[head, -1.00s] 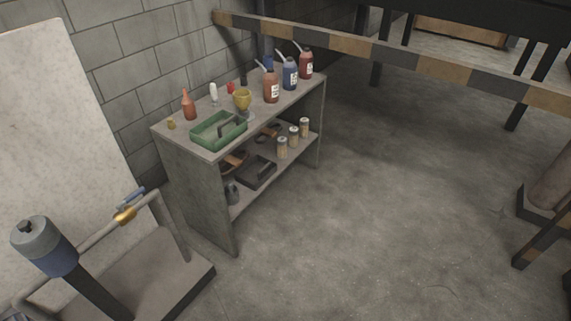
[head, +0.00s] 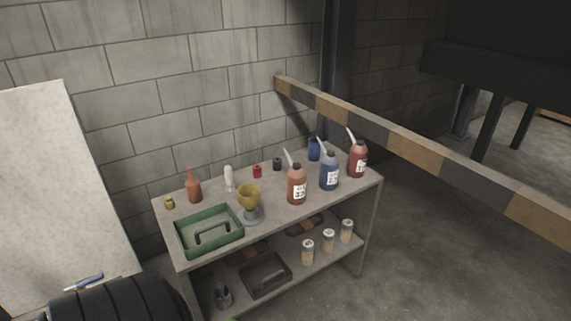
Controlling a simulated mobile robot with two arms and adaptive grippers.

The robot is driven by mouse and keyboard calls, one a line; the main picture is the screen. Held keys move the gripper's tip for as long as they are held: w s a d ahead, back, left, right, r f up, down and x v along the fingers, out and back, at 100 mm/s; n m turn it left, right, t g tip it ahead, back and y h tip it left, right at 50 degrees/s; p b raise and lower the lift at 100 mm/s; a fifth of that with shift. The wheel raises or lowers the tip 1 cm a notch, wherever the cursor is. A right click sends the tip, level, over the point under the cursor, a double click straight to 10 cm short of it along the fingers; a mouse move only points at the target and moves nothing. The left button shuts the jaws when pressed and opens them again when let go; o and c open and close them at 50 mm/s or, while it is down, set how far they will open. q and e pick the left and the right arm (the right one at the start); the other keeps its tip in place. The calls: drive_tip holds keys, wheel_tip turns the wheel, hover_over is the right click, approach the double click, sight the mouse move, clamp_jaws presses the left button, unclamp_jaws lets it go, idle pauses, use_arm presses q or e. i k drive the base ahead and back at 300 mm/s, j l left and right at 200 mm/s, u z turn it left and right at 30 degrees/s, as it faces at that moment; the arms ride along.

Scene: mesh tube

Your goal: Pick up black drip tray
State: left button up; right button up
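A black tray (head: 265,275) with a raised handle-like bar lies on the lower shelf of the grey shelf unit (head: 187,256), beneath the upper board. It is flat and its front side faces me. A similar green tray (head: 209,231) with a dark handle stands on the top board at the left. Neither of my grippers is in view.
Bottles, including a red-brown one (head: 296,186) and a blue one (head: 329,172), and a yellow funnel (head: 249,196) crowd the top. Several jars (head: 328,240) stand right on the lower shelf. A black ribbed shape (head: 120,300) fills the lower left.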

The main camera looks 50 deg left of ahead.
sight(263, 276)
drive_tip(key=i+u, duration=0.45)
drive_tip(key=i+l+u, duration=0.2)
drive_tip(key=u, duration=0.25)
drive_tip(key=i+l+u, duration=0.3)
drive_tip(key=u, duration=0.15)
